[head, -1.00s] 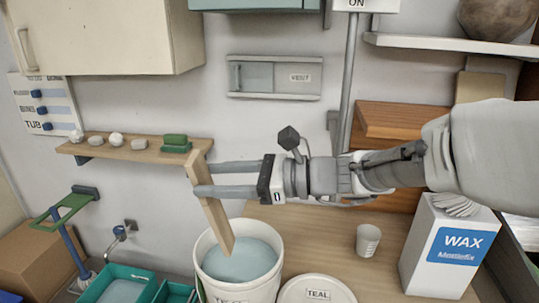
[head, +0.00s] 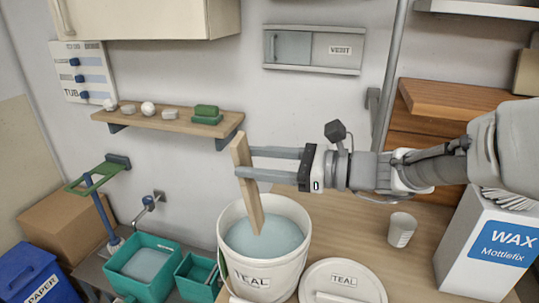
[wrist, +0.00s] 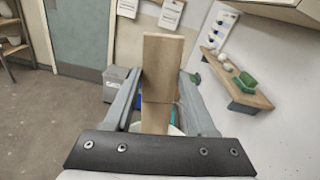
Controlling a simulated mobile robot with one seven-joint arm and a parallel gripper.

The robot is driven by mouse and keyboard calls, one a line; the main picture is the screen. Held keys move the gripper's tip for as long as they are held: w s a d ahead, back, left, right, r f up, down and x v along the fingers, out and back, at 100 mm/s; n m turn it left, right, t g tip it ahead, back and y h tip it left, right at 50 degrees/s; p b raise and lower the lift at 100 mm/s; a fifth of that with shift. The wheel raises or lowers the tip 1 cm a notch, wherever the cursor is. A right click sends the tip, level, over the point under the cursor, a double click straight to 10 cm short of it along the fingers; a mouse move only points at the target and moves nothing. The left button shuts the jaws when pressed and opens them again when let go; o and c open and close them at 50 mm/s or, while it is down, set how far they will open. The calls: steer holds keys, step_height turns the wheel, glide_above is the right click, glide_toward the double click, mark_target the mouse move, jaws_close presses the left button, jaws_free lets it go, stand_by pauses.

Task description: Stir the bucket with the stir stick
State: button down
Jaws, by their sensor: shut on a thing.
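The white bucket (head: 290,275) labelled TEAL stands on the wooden bench and holds pale blue-teal glaze (head: 275,238). The wooden stir stick (head: 246,178) is a flat, slightly tilted paddle with its lower end at or in the glaze; the exact depth of the tip is hard to tell. My gripper (head: 247,164) comes in from the right and is shut on the upper part of the stick, above the bucket. In the wrist view the stick (wrist: 161,85) stands between my two fingers, and most of the bucket is hidden behind it and the gripper body.
A lid (head: 365,279) marked TEAL lies right of the bucket, with a small cup (head: 401,229) and a WAX box (head: 485,245) farther right. Green basins (head: 150,285) stand at left. A wall shelf (head: 170,121) with small pieces is behind the stick.

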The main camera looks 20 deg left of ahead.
mark_target(259, 212)
steer(key=shift+w+d+f+b, duration=0.15)
steer(key=shift+w+f+b, duration=0.3)
steer(key=shift+f+b, duration=1.5)
steer(key=shift+w+d+f+b, duration=0.1)
steer(key=shift+w+f+b, duration=0.65)
steer(key=shift+f, duration=2.1)
steer(key=shift+w+d+f+b, duration=0.2)
steer(key=shift+f+b, duration=1.45)
steer(key=shift+f, duration=0.75)
